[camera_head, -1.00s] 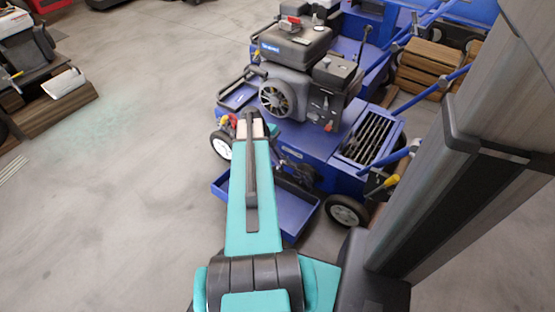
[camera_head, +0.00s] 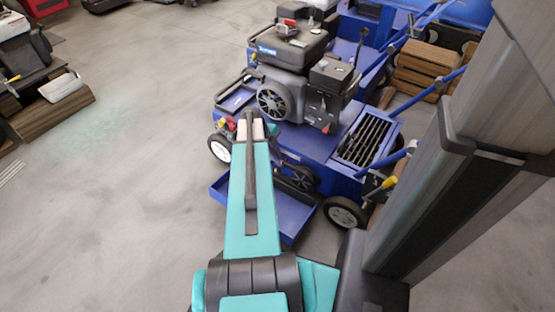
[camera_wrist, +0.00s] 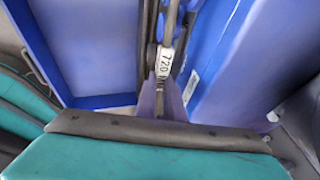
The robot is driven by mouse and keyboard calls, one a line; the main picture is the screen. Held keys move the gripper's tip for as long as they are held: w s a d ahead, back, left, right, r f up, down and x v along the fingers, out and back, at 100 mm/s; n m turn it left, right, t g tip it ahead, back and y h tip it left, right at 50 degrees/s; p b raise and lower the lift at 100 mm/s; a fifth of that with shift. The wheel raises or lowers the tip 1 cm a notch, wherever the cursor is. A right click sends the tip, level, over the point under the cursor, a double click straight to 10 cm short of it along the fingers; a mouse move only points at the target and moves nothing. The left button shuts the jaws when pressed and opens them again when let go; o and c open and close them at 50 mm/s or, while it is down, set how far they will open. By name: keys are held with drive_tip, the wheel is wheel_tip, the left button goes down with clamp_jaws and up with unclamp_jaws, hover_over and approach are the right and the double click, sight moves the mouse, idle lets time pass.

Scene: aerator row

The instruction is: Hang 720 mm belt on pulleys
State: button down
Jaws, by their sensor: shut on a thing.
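The 720 mm belt is a dark strand with a white tag (camera_wrist: 164,63) reading 720, near the middle of the wrist view. My gripper (camera_wrist: 168,42) is shut on it, its fingertips hard to separate from the dark strands. In the head view my teal arm hides the gripper and belt. The blue aerator (camera_head: 315,140) stands ahead, with a black engine on top. A dark round pulley (camera_head: 303,178) shows on its near side, just right of my arm. Any other pulley is hidden or unclear. I cannot tell whether the belt touches a pulley.
A blue open tray (camera_head: 292,212) juts from the aerator's near side below the pulley. Wheels (camera_head: 346,213) stand at its corners. Another blue machine and wooden crates (camera_head: 425,65) are behind.

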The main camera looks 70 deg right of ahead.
drive_tip(key=shift+s+d, duration=0.15)
drive_tip(key=shift+d, duration=0.35)
drive_tip(key=shift+s+d, duration=0.15)
drive_tip(key=shift+d, duration=0.35)
idle(0.4)
drive_tip(key=shift+f, duration=0.4)
idle(0.7)
drive_tip(key=c, duration=1.8)
unclamp_jaws()
drive_tip(key=shift+d, duration=0.15)
drive_tip(key=shift+r, duration=0.2)
drive_tip(key=p+v, duration=0.4)
drive_tip(key=v, duration=0.9)
drive_tip(key=shift+w+a+r, duration=0.15)
drive_tip(key=shift+a+r, duration=0.05)
drive_tip(key=shift+a, duration=0.1)
